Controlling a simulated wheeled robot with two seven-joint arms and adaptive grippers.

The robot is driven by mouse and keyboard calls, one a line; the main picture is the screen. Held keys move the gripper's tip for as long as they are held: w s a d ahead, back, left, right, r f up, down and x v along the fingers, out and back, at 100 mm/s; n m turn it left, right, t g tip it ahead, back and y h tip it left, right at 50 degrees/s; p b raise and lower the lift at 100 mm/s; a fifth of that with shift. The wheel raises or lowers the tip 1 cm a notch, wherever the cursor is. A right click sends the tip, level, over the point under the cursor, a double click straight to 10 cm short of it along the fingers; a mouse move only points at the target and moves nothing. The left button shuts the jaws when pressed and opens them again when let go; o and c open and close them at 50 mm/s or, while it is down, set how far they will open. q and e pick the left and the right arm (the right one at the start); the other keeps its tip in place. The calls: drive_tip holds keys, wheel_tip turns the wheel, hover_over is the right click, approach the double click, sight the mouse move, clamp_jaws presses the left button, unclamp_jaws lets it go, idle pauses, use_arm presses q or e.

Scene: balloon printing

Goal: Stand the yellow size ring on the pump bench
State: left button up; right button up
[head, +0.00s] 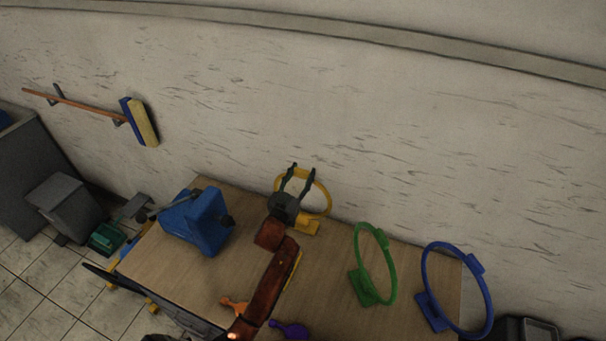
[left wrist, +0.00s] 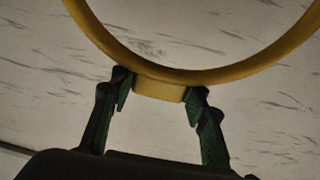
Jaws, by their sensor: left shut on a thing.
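The yellow size ring (head: 327,197) is upright at the bench's back edge near the wall, its yellow foot (head: 307,227) low. I cannot tell whether the foot touches the pump bench (head: 205,288). My left gripper (head: 302,170) is shut on the tab at the ring's top. In the left wrist view, the dark green fingers (left wrist: 160,97) are on either side of the yellow tab (left wrist: 158,91), with the ring's band (left wrist: 120,52) curving beyond. My gripper and arm hide part of the ring. My right gripper is not in view.
A green ring (head: 391,262) and a blue ring (head: 487,300) stand upright to the right. A blue pump-like block (head: 196,222) stands at the left. Orange (head: 233,305) and purple (head: 290,329) balloon-like pieces lie near my arm. Bare bench lies between the yellow and green rings.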

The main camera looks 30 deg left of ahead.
use_arm(q)
drive_tip(key=o, duration=1.3)
drive_tip(key=shift+f, duration=0.1)
drive_tip(key=s, duration=0.4)
drive_tip(key=s+f, duration=0.1)
drive_tip(key=s, duration=0.7)
drive_tip(key=shift+d+f, duration=0.25)
